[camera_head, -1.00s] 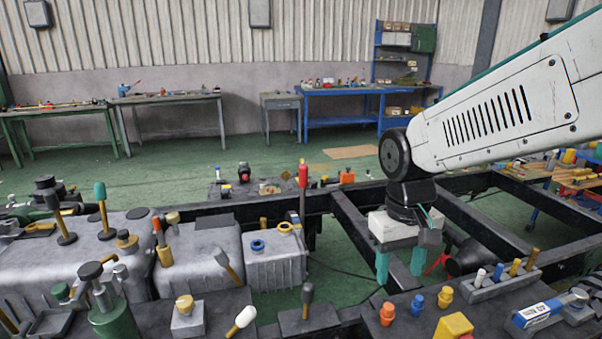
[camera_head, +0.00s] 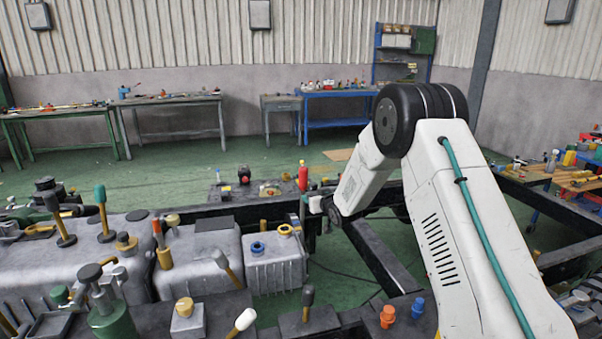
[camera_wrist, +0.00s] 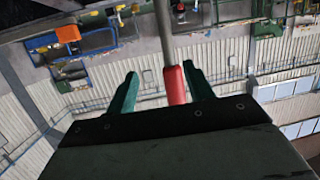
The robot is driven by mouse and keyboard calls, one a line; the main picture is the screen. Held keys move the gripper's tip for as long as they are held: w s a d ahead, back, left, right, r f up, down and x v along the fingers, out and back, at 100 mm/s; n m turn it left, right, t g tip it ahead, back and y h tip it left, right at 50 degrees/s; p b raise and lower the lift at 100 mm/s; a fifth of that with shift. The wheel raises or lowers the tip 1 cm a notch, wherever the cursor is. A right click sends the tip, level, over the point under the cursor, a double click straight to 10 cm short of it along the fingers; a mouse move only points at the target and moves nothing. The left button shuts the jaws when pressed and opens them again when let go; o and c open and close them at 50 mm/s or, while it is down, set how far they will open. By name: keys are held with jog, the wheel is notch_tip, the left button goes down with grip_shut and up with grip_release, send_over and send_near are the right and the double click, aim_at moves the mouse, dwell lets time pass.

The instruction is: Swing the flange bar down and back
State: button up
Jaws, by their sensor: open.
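The flange bar (camera_head: 303,177) stands upright with a red grip on a thin stem, at the far side of the grey tank in the head view. My gripper (camera_head: 313,204) is beside it, just below the red grip, partly hidden by my arm. In the wrist view the bar's red grip (camera_wrist: 175,85) lies between the two green fingers of my gripper (camera_wrist: 160,76), closer to the right finger. The fingers are open, with a gap to the left of the grip. The grey stem runs up out of the wrist view.
A grey ribbed tank (camera_head: 275,268) with a blue ring and a yellow ring stands in front of the bar. Other levers stand at left, including a green-topped one (camera_head: 102,208). Dark frame rails (camera_head: 385,255) run behind and right. Orange and blue fittings (camera_head: 388,316) sit at front.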

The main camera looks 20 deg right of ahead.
aim_at(300, 171)
jog(key=r+t, duration=0.1)
jog(key=r, duration=0.1)
jog(key=w+a+r+t+y, duration=0.1)
jog(key=r, duration=0.3)
jog(key=shift+w+a+r+n+t, duration=0.2)
jog(key=shift+w+n+t, duration=0.1)
jog(key=shift+t, duration=0.1)
jog(key=shift+w+r, duration=0.1)
jog(key=shift+w, duration=0.1)
jog(key=w, duration=0.2)
jog(key=w+a, duration=0.1)
jog(key=w, duration=0.4)
jog(key=shift+a, duration=0.25)
jog(key=shift+c, duration=0.3)
jog(key=c, duration=1)
jog(key=shift+s+a, duration=0.1)
grip_shut()
